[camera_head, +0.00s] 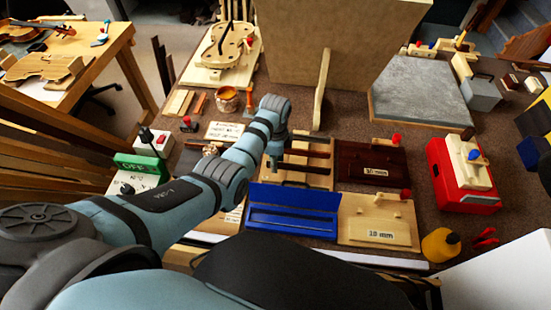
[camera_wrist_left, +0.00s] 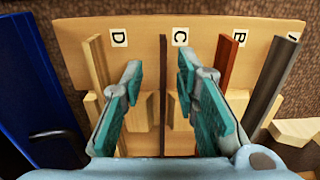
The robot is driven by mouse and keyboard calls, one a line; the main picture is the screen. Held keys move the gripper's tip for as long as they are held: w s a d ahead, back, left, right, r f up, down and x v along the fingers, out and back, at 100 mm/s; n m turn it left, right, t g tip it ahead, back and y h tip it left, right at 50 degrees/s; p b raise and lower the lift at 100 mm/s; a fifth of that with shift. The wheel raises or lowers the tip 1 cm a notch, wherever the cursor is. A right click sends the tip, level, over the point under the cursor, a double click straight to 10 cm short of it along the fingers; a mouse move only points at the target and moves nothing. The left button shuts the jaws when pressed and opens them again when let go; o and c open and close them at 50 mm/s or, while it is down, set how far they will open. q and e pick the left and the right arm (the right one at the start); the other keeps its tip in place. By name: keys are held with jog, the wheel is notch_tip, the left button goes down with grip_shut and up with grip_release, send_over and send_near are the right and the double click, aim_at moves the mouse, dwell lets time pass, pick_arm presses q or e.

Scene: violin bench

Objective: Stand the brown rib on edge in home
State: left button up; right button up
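In the left wrist view my left gripper (camera_wrist_left: 161,68) is open above a pale wooden rack (camera_wrist_left: 140,33) with lettered places. Between its fingers, below label C, runs a thin dark brown line (camera_wrist_left: 163,90); I cannot tell whether it is a thin rib on edge or an empty slot. A reddish-brown strip (camera_wrist_left: 228,62) stands at B, right of the fingers. A pale strip (camera_wrist_left: 97,65) is at D and a dark grey-brown one (camera_wrist_left: 268,85) at the far right. The rack also shows in the head view (camera_head: 297,178), partly behind my left arm. My right gripper is out of view.
A blue tray (camera_head: 293,212) lies close in front of the rack. A dark board (camera_head: 360,160) and a pale board (camera_head: 375,225), both marked in mm, lie to its right. An upright curved wooden piece (camera_head: 321,90) and a large panel (camera_head: 335,45) stand behind.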

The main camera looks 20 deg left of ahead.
pick_arm(q)
notch_tip(320, 180, up, 12)
dwell(0.3)
jog(key=shift+s, duration=0.1)
dwell(0.3)
